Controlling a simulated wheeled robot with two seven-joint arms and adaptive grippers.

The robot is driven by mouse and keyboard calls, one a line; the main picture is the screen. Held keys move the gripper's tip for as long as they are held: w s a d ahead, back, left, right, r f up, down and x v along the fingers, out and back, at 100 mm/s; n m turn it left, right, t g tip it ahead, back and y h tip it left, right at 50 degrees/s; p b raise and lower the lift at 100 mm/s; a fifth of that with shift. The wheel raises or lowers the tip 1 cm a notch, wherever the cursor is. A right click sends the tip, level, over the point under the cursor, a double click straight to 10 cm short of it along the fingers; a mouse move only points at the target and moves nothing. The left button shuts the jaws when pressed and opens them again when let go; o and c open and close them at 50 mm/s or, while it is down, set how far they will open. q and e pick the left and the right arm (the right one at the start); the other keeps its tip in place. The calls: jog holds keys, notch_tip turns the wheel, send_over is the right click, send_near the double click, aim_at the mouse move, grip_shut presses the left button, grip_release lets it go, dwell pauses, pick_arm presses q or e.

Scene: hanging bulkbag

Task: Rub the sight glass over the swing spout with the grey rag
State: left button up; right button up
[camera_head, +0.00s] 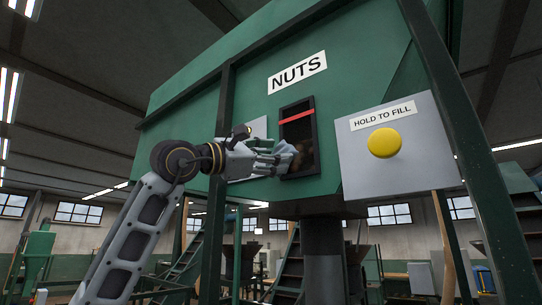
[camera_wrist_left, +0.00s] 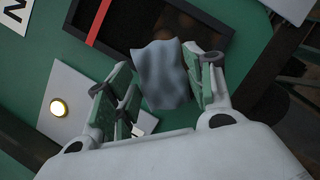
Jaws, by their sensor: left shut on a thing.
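The sight glass (camera_head: 297,122) is a tall black-framed window in the green hopper, with a red line across its upper part. It also shows in the left wrist view (camera_wrist_left: 135,28). My left gripper (camera_head: 280,158) is shut on the grey rag (camera_wrist_left: 162,75), which hangs out between its fingers. In the head view the rag (camera_head: 286,149) is small and partly hidden by the fingers, in front of the glass's lower left part. I cannot tell whether it touches the glass. Brown contents show dimly behind the pane. My right gripper is not in view.
A grey panel with a yellow button (camera_head: 384,143) and a "HOLD TO FILL" label stands right of the glass. Another panel with a small yellow light (camera_wrist_left: 58,107) is at the left, partly behind my arm. Dark green posts (camera_head: 470,150) flank the hopper. A dark cylinder (camera_head: 322,265) hangs below.

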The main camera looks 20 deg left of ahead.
pick_arm(q)
jog(key=shift+w+d, duration=0.2)
jog(key=shift+w, duration=0.3)
dwell(0.3)
jog(key=shift+s+d, duration=0.25)
jog(key=shift+d, duration=0.35)
jog(key=shift+s+d, duration=0.3)
jog(key=shift+d, duration=0.35)
jog(key=shift+s+d, duration=0.25)
jog(key=shift+d, duration=0.35)
jog(key=shift+w+a, duration=0.1)
jog(key=shift+w, duration=0.1)
jog(key=shift+w+a, duration=0.25)
jog(key=shift+a, duration=0.4)
jog(key=shift+w+a, duration=0.2)
jog(key=shift+a, duration=0.4)
jog(key=shift+w+a, duration=0.2)
jog(key=shift+a, duration=0.35)
jog(key=shift+s, duration=0.15)
